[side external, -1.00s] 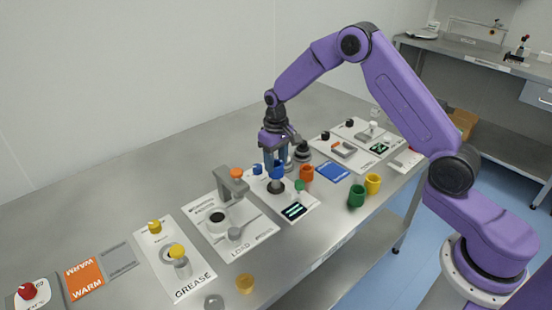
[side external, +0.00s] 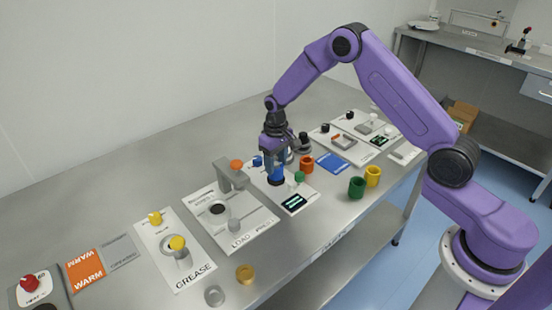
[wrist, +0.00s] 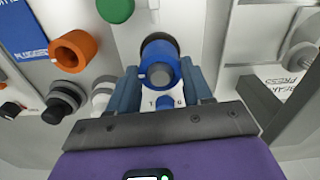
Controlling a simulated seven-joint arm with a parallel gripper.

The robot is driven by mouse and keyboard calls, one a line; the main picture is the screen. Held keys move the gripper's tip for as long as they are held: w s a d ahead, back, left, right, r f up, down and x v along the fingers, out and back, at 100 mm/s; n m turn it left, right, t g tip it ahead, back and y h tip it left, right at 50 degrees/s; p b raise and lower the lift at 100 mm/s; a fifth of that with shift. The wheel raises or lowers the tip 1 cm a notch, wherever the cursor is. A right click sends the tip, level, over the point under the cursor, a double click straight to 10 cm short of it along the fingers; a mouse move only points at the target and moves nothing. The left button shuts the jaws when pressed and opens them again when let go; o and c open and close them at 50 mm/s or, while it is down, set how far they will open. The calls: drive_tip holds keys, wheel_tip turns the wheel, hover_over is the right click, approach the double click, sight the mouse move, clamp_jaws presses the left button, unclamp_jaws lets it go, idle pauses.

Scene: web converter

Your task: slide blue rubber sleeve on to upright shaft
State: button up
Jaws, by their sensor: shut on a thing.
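The blue rubber sleeve (wrist: 159,52) shows in the wrist view as a ring between the two fingers of my gripper (wrist: 161,84). My gripper, also in the side view (side external: 277,170), is shut on it. The round grey end of the upright shaft (wrist: 160,74) shows inside the ring, so the sleeve appears to be around the shaft. A black round base (side external: 277,182) is just below the fingertips. The fingers hide most of the sleeve in the side view, and I cannot tell how far down it sits.
An orange sleeve (side external: 307,164), a green sleeve (side external: 357,188) and a yellow sleeve (side external: 373,177) stand to the right. A green button (side external: 299,178) and a display (side external: 295,202) are close by. The grey press bracket (side external: 232,174) rises to the left.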

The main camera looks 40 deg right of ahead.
drive_tip(key=shift+f, duration=0.35)
drive_tip(key=o, duration=1)
drive_tip(key=shift+r, duration=0.15)
wheel_tip(320, 180, up, 17)
drive_tip(key=shift+r, duration=0.1)
drive_tip(key=s+a+r+n, duration=0.2)
drive_tip(key=s+a+n, duration=0.15)
drive_tip(key=s, duration=0.65)
drive_tip(key=s+a+r+n, duration=0.25)
drive_tip(key=s+a, duration=0.25)
drive_tip(key=s, duration=0.5)
drive_tip(key=s+d+f+n, duration=0.1)
drive_tip(key=s+d+n, duration=0.1)
drive_tip(key=s, duration=0.4)
drive_tip(key=s+d+f+n, duration=0.1)
drive_tip(key=s+d, duration=0.1)
drive_tip(key=s, duration=0.5)
drive_tip(key=s+d+n, duration=0.2)
drive_tip(key=s, duration=0.5)
drive_tip(key=shift+d+f+n, duration=0.1)
drive_tip(key=shift+f+n, duration=0.2)
drive_tip(key=shift+f, duration=0.1)
